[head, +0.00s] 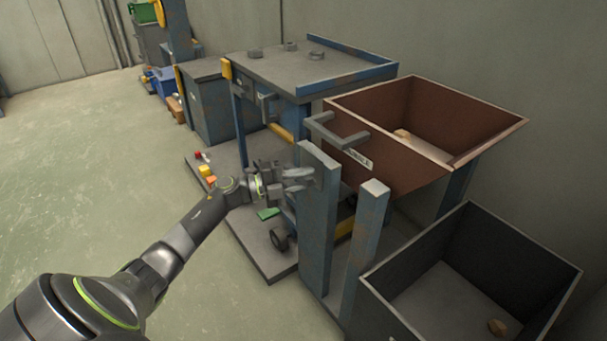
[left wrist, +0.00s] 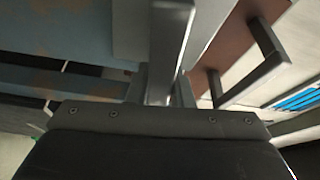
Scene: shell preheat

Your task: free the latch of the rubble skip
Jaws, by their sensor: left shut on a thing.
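The rubble skip (head: 415,172) is a rusty brown open box with a grey handle (head: 336,131) and a label on its front. It stands raised behind blue-grey posts (head: 318,200). My left gripper (head: 300,179) is beside the left post, below and left of the handle. In the left wrist view my left gripper (left wrist: 164,92) is shut on a grey metal bar (left wrist: 170,40), apparently the latch. The skip's handle (left wrist: 250,70) shows to its right, apart from the fingers. The post hides part of the latch in the head view. My right gripper is not in view.
A blue-edged bench (head: 300,68) stands behind the gripper. A low platform (head: 258,250) carries small coloured pieces. The floor at left is clear.

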